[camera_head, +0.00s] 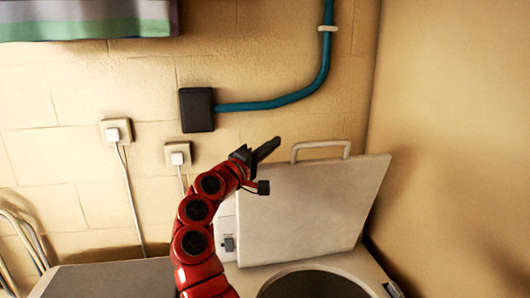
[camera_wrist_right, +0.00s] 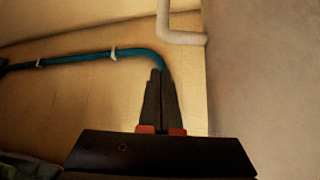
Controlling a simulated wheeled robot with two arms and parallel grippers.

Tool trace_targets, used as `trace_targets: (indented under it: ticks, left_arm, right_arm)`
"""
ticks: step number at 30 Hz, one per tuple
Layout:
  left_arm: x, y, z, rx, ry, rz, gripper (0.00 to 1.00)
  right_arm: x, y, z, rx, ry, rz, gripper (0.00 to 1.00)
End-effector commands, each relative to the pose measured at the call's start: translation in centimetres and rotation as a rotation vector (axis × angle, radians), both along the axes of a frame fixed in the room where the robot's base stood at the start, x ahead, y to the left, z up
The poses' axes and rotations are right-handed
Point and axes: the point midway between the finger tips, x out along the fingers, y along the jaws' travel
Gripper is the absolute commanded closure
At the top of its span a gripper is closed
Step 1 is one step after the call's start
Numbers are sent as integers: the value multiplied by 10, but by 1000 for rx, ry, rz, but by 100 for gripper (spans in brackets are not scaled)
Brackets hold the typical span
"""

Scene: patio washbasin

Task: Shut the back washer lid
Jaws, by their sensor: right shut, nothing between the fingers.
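The back washer lid (camera_head: 312,210) is a pale square panel standing open and tilted back near the wall, with a handle (camera_head: 320,144) along its top edge. Below it is the round dark opening of the washer (camera_head: 318,284). My right gripper (camera_head: 272,146) is shut and empty, near the lid's upper left corner and left of the handle. In the right wrist view, its closed fingers (camera_wrist_right: 160,75) point up, with a pale surface (camera_wrist_right: 260,70) to their right. I cannot tell whether the gripper touches the lid. My left gripper is not in view.
The tiled wall (camera_head: 80,90) stands behind, with a black box (camera_head: 197,110), a blue pipe (camera_head: 290,99) and two plugged sockets (camera_head: 117,131). Another wall (camera_head: 460,140) rises close on the right. A grey surface (camera_head: 105,279) lies left of the washer. Metal tubing (camera_head: 25,240) shows at far left.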

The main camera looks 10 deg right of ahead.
Motion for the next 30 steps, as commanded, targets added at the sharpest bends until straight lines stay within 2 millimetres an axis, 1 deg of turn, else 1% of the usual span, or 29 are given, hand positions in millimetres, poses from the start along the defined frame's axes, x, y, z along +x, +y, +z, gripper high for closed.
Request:
trace_targets:
  ticks: [1, 3, 10, 18, 24, 30]
  left_arm:
    - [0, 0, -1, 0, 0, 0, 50]
    - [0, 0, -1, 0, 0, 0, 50]
    - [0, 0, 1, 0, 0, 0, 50]
    - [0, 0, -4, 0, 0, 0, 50]
    - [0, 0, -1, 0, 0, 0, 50]
    - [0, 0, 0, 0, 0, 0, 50]
  right_arm:
    - [5, -7, 3, 2, -2, -3, 100]
    - [12, -15, 4, 3, 0, -3, 100]
    - [31, -36, 10, 3, 0, 1, 100]
    - [10, -35, 3, 1, -6, 1, 100]
    - [-3, -37, 0, 2, -5, 0, 100]
    - [-7, -36, -3, 0, -1, 2, 100]
